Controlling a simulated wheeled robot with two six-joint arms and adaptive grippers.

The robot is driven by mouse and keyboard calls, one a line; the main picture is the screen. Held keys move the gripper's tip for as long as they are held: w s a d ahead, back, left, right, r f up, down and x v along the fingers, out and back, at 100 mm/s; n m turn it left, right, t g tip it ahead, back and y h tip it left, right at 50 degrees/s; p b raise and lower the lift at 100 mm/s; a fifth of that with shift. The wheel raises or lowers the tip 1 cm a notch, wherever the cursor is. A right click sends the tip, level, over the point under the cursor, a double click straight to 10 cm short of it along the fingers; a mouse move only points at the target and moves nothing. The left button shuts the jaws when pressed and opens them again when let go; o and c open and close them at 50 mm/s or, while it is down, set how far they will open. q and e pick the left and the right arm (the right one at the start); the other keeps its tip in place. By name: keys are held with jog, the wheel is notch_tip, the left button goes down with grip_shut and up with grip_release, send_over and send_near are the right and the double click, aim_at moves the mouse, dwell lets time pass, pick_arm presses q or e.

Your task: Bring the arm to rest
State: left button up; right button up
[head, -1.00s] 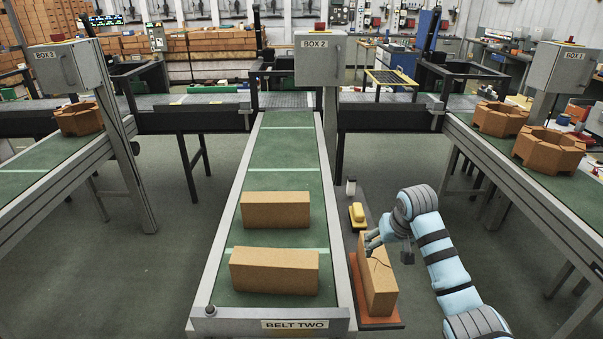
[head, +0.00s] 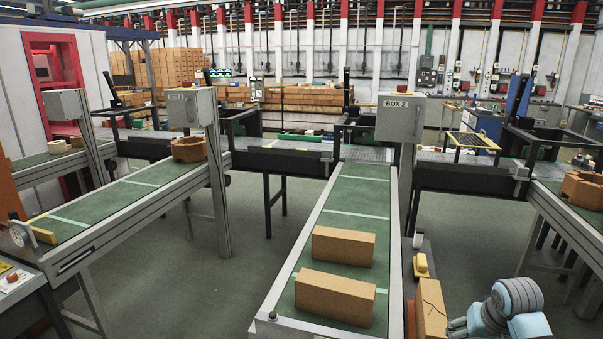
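My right arm comes in at the bottom right corner. Its gripper (head: 457,326) is beside the right side of a cracked upright brick (head: 431,306), low in the head view. The fingers are small and partly cut off by the picture edge, so I cannot tell whether they are open or touch the brick. A dark crack runs down the brick's face. My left gripper is not in view.
Two plain bricks (head: 344,246) (head: 335,297) lie on the green middle belt (head: 358,206) under the BOX 2 housing (head: 401,118). A yellow object (head: 420,265) stands beyond the cracked brick. Octagonal bricks sit on the left belt (head: 188,148) and right belt (head: 584,188). Open floor lies between belts.

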jog(key=s+a+f+g, duration=0.1)
jog(key=s+f, duration=0.3)
jog(key=f, duration=0.5)
jog(key=s+a+f+n, duration=0.15)
jog(key=s+f, duration=0.35)
jog(key=f, duration=0.5)
jog(key=s+a+f+g, duration=0.1)
jog(key=s+f, duration=0.3)
jog(key=f, duration=0.5)
jog(key=s+a+f+n, duration=0.1)
jog(key=s+a+f, duration=0.2)
jog(key=s, duration=0.8)
jog(key=s+a+f, duration=0.4)
jog(key=s+f, duration=0.3)
jog(key=s, duration=0.4)
jog(key=s+a+f+n+g, duration=0.1)
jog(key=s+a+f, duration=0.2)
jog(key=s+f, duration=0.3)
jog(key=s, duration=0.5)
jog(key=shift+a+n+y, duration=0.3)
jog(key=shift+n+y, duration=0.05)
jog(key=shift+y, duration=0.05)
